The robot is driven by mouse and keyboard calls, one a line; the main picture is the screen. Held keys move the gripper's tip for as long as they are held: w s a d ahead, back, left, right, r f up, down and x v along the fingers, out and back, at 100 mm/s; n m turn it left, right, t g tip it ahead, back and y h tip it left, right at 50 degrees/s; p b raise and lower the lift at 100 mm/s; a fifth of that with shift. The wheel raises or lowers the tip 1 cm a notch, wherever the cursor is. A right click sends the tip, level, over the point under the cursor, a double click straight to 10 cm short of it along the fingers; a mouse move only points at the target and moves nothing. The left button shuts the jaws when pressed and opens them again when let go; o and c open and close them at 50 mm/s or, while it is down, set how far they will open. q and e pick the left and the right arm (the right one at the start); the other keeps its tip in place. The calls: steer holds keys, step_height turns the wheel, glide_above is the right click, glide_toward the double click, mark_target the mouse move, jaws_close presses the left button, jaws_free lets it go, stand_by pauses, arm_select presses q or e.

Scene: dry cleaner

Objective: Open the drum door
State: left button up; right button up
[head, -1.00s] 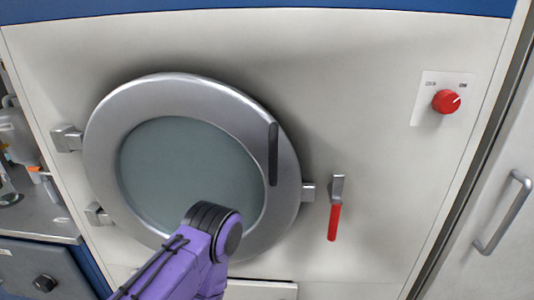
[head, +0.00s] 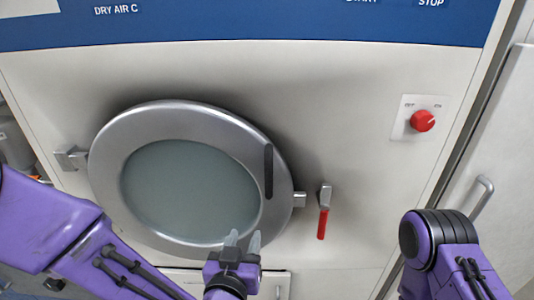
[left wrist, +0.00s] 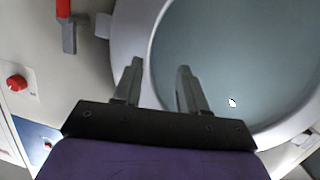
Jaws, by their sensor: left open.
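The round drum door (head: 115,195) has a silver rim and grey-green glass, and it sits closed against the white machine front. A dark vertical handle (head: 269,172) is on the right of its rim. A latch lever with a red grip (head: 322,222) hangs downward to the right of the door. My left gripper (head: 243,240) is open and empty in front of the door's lower right rim. In the left wrist view the two fingers (left wrist: 158,80) are apart before the rim and glass, and the red lever (left wrist: 66,25) is at upper left. My right arm shows at right, but its gripper is out of view.
A red knob (head: 422,121) on a white plate is at the upper right of the machine. A hinge (head: 70,158) holds the door at left. A cabinet with a bar handle (head: 482,197) stands at far right.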

arm_select(q)
steer(key=m+t+h+p, duration=0.1)
steer(key=m+t, duration=0.1)
glide_toward(268, 181)
steer(key=w+p, duration=0.1)
steer(key=w, duration=0.2)
steer(key=w+d+p, duration=0.1)
steer(key=w, duration=0.6)
steer(key=shift+d+p, duration=0.4)
steer(key=shift+w, duration=0.3)
arm_select(e)
step_height(268, 181, up, 5)
arm_select(q)
steer(key=shift+c, duration=0.2)
jaws_close()
arm_select(e)
steer(key=shift+a, duration=0.1)
